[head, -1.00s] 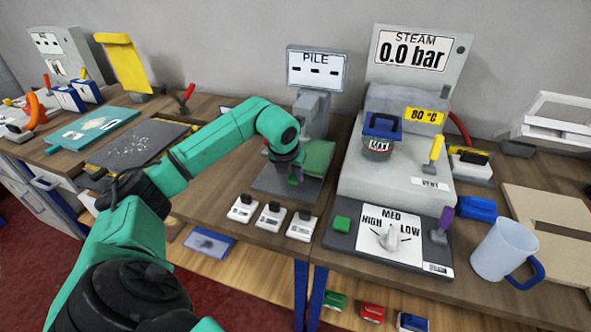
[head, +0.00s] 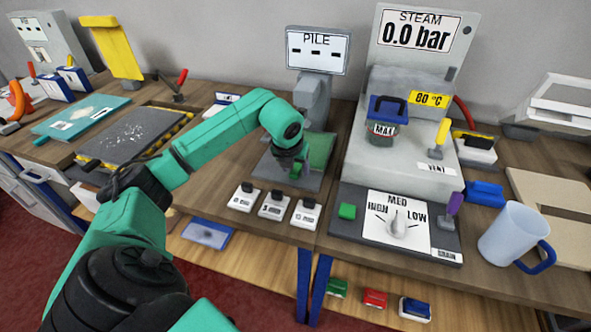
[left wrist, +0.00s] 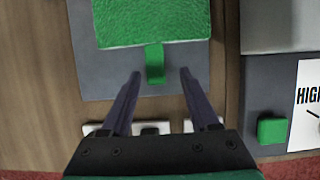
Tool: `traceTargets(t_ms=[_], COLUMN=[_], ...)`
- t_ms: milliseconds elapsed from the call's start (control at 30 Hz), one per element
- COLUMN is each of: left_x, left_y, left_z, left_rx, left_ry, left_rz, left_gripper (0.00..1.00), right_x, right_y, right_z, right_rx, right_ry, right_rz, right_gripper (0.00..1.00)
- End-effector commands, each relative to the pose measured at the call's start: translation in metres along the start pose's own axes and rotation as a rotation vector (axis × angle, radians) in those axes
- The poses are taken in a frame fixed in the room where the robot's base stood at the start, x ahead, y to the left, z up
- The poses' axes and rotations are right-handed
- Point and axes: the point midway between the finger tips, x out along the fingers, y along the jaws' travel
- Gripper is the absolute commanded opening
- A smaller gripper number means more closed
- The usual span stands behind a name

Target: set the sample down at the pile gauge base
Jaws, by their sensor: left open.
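The sample is a green textured piece (head: 321,148) with a green tab on its near side. It lies on the grey base (head: 310,181) of the pile gauge (head: 317,52). In the left wrist view the sample (left wrist: 150,22) is at the top, its tab (left wrist: 154,63) pointing toward me, and the grey base (left wrist: 190,85) shows around it. My left gripper (left wrist: 160,74) is open, with its two fingers apart on either side of the tab's end and gaps on both sides. In the head view my wrist hides part of the base. My right gripper is not in view.
Several small white blocks (head: 273,206) stand along the front table edge before the base. The steam unit (head: 400,165) and its dial panel (head: 372,230) stand close on the right. A dark mat (head: 130,134) lies to the left.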

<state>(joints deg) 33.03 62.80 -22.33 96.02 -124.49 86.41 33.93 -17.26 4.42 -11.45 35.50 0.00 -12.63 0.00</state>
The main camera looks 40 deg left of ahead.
Motion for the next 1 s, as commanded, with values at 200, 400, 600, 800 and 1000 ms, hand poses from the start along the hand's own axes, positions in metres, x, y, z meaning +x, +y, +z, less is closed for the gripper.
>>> traceTargets(t_ms=[200,400,600,800,1000], left_x=[-0.054,-0.099,-0.11,-0.109,-0.109], left_y=[0.0,0.0,0.0,0.0,0.0], left_z=[0.001,0.001,0.0,0.0,0.0], left_rx=[0.0,0.001,0.0,0.0,0.0], left_ry=[-0.008,-0.004,-0.001,-0.001,-0.001], left_rz=[0.001,0.0,0.001,0.001,0.001], left_gripper=[0.62,0.62,0.62,0.62,0.62], right_x=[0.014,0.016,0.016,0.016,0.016], right_y=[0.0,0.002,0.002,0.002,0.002], right_z=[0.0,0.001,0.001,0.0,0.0], right_rx=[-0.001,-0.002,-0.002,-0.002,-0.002], right_ry=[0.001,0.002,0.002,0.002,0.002], right_rz=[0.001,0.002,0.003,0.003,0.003], right_gripper=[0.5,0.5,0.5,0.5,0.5])
